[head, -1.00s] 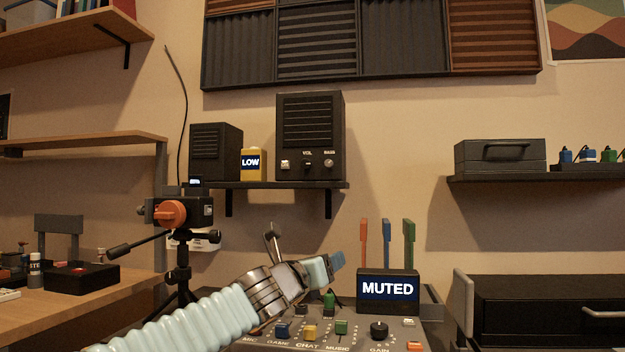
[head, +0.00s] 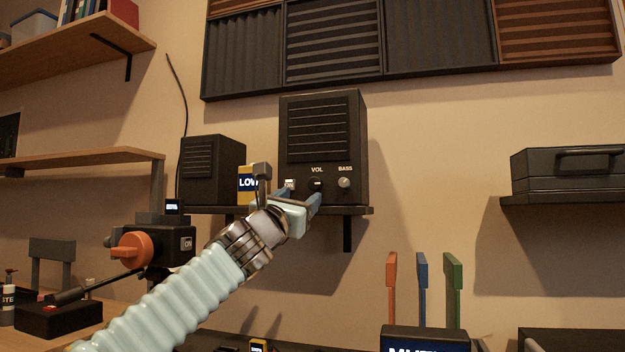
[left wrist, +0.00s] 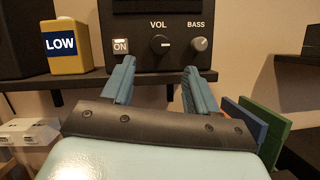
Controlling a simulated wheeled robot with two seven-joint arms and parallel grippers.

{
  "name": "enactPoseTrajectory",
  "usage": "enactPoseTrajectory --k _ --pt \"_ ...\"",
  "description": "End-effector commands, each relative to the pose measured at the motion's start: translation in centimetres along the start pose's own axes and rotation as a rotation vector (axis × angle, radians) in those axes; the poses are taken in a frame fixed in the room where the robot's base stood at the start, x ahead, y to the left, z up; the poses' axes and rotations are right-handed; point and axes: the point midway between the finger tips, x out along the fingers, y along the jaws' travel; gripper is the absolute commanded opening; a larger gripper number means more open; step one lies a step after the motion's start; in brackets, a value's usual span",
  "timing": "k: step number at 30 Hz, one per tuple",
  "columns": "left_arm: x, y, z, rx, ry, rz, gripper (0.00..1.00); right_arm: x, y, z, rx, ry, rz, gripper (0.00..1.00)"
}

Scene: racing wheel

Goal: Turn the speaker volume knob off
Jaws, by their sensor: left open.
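The large black speaker (head: 323,130) stands on a dark wall shelf. Its black VOL knob (head: 316,184) is on the lower front, between a lit ON switch (head: 289,184) and the grey BASS knob (head: 344,183). In the left wrist view the VOL knob (left wrist: 162,45) has a white mark pointing to the right. My left gripper (head: 304,196) is open just in front of and below the knob. In the wrist view its two blue fingers (left wrist: 158,82) are spread on either side below the knob, apparently not touching it. My right gripper is not in view.
A yellow box marked LOW (left wrist: 66,46) and a smaller black speaker (head: 212,169) stand left on the shelf (head: 360,210). Red, blue and green upright pieces (head: 422,285) stand lower right.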

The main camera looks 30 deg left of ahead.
Motion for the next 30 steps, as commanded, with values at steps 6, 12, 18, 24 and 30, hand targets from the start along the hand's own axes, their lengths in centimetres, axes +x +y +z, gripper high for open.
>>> enactPoseTrajectory --k 6,12,18,24,30 --pt "5.1 0.1 0.5 0.000 0.003 0.001 0.59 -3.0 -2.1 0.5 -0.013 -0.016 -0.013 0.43" --pt "7.3 0.1 0.2 -0.001 0.002 0.001 0.59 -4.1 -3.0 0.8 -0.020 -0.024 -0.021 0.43" --pt "7.8 0.1 0.0 -0.002 0.000 0.000 0.59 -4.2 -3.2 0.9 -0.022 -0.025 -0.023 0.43" --pt "7.7 0.0 0.0 -0.002 0.000 0.000 0.53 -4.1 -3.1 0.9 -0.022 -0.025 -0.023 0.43" --pt "7.7 0.0 0.0 -0.002 0.001 0.000 0.22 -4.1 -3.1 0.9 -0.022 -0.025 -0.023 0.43"
